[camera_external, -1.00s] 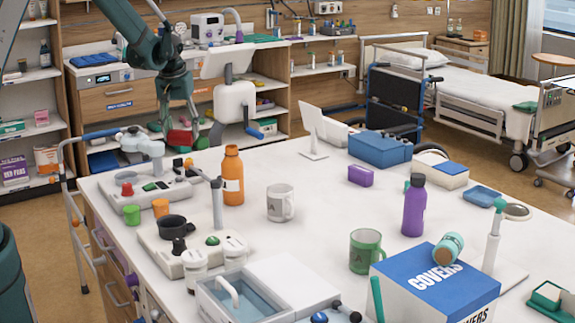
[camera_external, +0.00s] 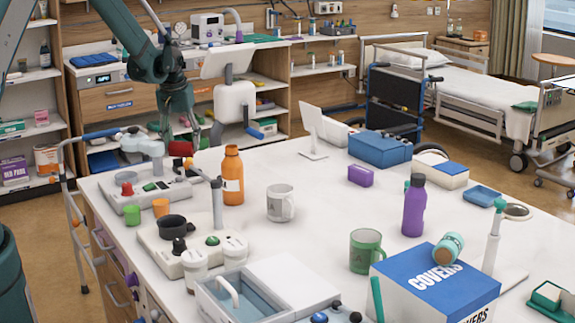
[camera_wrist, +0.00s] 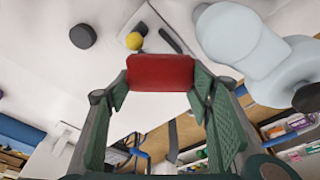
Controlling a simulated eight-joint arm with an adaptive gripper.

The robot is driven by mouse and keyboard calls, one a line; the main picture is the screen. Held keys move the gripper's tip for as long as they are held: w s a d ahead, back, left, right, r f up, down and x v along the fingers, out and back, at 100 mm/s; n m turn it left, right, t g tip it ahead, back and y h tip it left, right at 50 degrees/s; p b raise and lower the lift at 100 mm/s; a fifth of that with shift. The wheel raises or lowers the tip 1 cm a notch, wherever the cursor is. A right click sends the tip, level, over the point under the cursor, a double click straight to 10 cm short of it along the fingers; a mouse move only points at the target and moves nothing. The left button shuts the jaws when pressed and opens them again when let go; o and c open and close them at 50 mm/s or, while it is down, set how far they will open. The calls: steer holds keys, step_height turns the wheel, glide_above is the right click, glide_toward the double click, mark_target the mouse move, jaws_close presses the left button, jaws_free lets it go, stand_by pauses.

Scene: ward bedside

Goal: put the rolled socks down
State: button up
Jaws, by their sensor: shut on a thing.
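The rolled socks, a red bundle (camera_wrist: 160,72), are held between the two green fingertips in the wrist view. My gripper (camera_wrist: 160,85) is shut on them, with one finger at each end. In the external view, the red bundle (camera_external: 180,148) shows small under my gripper (camera_external: 183,138), at the far left end of the white table (camera_external: 320,205). It appears to be held above the table's far edge area, behind the pale device there. I cannot tell its exact height or whether it touches anything.
A pale jointed device (camera_external: 145,147) and a control panel (camera_external: 150,190) stand close by. An orange bottle (camera_external: 232,177) and a grey mug (camera_external: 280,203) stand to the right. The table between the mug and the purple box (camera_external: 360,176) is mostly clear.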

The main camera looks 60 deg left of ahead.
mark_target(180, 146)
steer(key=shift+f, duration=0.25)
steer(key=o, duration=0.9)
steer(key=shift+r, duration=0.25)
steer(key=shift+r+p, duration=0.35)
steer(key=shift+p, duration=0.1)
steer(key=shift+b+v, duration=0.35)
steer(key=shift+v, duration=5.6)
